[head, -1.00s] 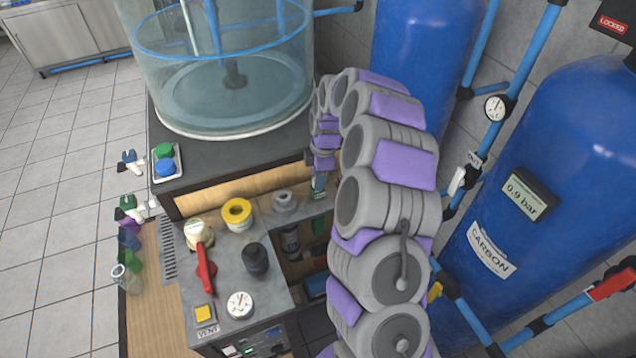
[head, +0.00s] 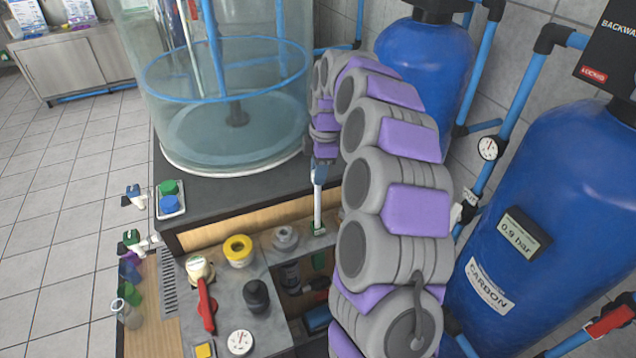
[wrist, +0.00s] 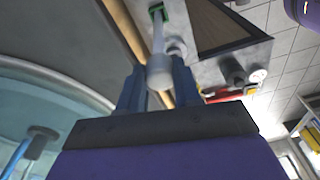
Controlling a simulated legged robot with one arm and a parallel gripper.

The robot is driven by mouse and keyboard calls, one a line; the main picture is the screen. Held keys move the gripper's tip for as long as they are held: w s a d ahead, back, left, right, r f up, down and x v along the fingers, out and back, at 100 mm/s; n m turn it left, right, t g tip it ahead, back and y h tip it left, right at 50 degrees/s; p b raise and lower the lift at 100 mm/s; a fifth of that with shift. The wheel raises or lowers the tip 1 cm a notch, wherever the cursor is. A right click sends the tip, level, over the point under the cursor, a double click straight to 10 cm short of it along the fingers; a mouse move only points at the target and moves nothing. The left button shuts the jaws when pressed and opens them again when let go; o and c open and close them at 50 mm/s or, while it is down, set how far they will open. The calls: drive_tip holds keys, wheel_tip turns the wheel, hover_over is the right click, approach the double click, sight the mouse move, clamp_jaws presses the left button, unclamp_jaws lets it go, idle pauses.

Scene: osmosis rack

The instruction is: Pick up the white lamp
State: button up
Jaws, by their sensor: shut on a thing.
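The white lamp (head: 318,207) is a slim white rod with a green end. In the head view it hangs upright below my gripper (head: 319,172), its green end down, over the gap behind the counter. My gripper is shut around its upper part. In the wrist view the lamp (wrist: 158,45) sits between the two blue-grey fingers (wrist: 158,85), its rounded white end towards me and the green end far off. Whether the green end still touches anything below, I cannot tell.
A clear tank (head: 225,110) stands on the dark bench behind. The grey counter (head: 222,290) holds a red-handled valve (head: 206,305), a yellow ring (head: 238,250), a black knob (head: 256,296) and a gauge (head: 240,342). Blue tanks (head: 560,220) stand on the right.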

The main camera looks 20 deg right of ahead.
wheel_tip(320, 180, up, 10)
drive_tip(key=p, duration=0.1)
drive_tip(key=shift+r, duration=0.2)
drive_tip(key=shift+p, duration=0.3)
